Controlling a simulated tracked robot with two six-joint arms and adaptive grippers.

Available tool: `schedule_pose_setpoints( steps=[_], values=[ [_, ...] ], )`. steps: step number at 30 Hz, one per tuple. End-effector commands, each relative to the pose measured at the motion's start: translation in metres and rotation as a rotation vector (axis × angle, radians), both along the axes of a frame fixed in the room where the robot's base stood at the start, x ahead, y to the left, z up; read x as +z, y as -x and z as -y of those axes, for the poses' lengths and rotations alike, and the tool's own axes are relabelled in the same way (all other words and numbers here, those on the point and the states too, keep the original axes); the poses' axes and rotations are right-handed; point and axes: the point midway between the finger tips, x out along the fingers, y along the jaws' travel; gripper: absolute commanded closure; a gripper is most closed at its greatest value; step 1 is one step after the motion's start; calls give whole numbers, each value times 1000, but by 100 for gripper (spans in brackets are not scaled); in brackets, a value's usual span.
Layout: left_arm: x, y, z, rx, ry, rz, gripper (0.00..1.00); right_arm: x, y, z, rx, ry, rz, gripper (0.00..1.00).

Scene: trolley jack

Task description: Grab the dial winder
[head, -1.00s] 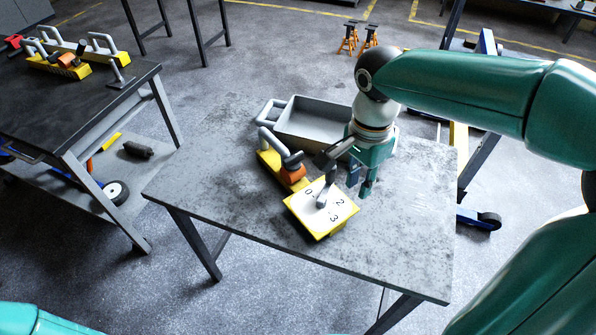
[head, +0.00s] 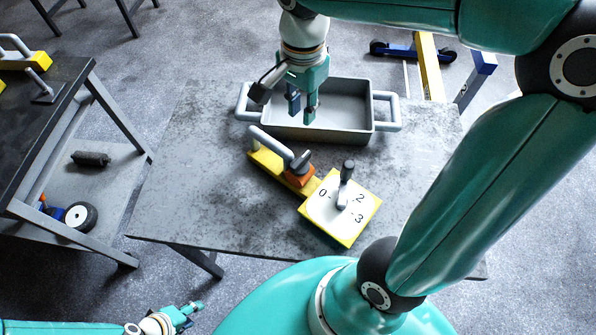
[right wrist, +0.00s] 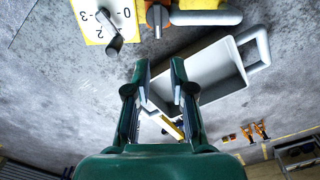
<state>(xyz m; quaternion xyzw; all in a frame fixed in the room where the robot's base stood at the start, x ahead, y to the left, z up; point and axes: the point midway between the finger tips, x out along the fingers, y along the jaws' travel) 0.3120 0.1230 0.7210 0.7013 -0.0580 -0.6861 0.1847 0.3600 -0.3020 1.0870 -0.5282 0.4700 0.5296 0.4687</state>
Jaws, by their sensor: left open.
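The dial winder is a yellow body with a white numbered dial plate (head: 325,211), a dark-tipped grey crank (head: 346,180), an orange part (head: 299,177) and a grey bar handle (head: 270,143). It lies on the grey table. In the right wrist view its dial plate (right wrist: 92,22) is at the top left. My right gripper (head: 302,110) is open and empty, over the near left part of the grey tray, beyond the winder and apart from it. Its spread fingers (right wrist: 160,64) show in the right wrist view. My left gripper (head: 188,316) is low at the bottom left, off the table.
The grey tray (head: 373,140) with two side handles stands at the table's back. A dark workbench (head: 40,120) with yellow-based tools is on the left. The grey table (head: 200,190) is clear left of the winder. A blue and yellow jack (head: 432,65) stands behind.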

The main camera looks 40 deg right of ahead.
Motion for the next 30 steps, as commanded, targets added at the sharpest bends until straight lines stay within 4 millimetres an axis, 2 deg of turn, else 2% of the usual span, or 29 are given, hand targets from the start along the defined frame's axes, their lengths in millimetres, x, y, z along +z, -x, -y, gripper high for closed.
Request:
schedule_pose_setpoints(
  steps=[5, 15, 18, 26, 30],
  values=[
    [0, 0, 0, 0, 0, 0, 58, -25, 3, 1, -5, 0, -6, 77],
    [1, 0, 0, 0, 0, 0, 58, -95, 3, 1, -4, 0, -7, 77],
    [1, 0, 0, 0, 0, 0, 58, -107, 2, 1, -4, 0, -5, 77],
    [5, 0, 0, 0, 0, 0, 58, -122, 3, -1, -2, -1, -5, 77],
    [11, 0, 0, 0, 0, 0, 58, -141, 5, -5, -1, -1, -8, 77]
  ],
)
